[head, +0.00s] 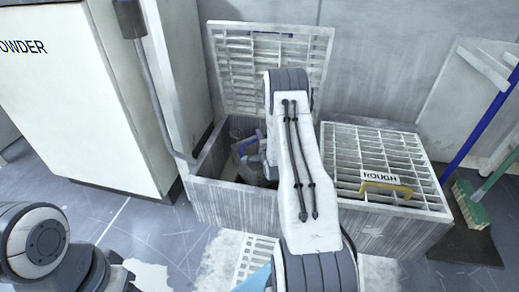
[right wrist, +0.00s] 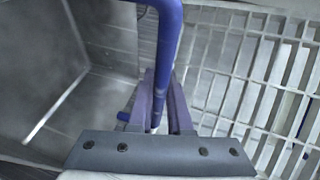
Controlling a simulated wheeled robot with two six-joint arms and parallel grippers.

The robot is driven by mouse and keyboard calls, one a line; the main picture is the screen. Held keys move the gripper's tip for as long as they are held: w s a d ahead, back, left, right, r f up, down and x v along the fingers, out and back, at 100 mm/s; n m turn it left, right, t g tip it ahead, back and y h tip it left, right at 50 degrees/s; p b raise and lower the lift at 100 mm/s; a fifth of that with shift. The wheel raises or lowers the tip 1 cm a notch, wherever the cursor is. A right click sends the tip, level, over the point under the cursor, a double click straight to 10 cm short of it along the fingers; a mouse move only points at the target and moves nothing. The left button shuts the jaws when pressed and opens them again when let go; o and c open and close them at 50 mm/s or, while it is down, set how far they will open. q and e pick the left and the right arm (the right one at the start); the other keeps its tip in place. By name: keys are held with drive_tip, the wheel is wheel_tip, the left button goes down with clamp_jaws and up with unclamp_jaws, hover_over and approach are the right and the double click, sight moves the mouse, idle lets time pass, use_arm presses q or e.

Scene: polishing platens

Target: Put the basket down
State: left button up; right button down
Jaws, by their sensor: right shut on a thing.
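My right gripper (right wrist: 160,100) is shut on a blue bar (right wrist: 168,40), which looks like the basket's handle.
The left bin's grate lid (head: 240,60) stands raised at the back. The right bin's lid (head: 350,150) is closed, with a yellow handle (head: 385,187) and a ROUGH label (head: 380,176). A white cabinet (head: 75,90) is at left. A green broom (head: 472,205) leans at right.

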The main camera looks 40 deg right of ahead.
drive_tip(key=shift+f+b, duration=1.05)
drive_tip(key=shift+f, duration=0.85)
drive_tip(key=c, duration=0.8)
unclamp_jaws()
drive_tip(key=shift+f, duration=0.1)
drive_tip(key=shift+c, duration=0.2)
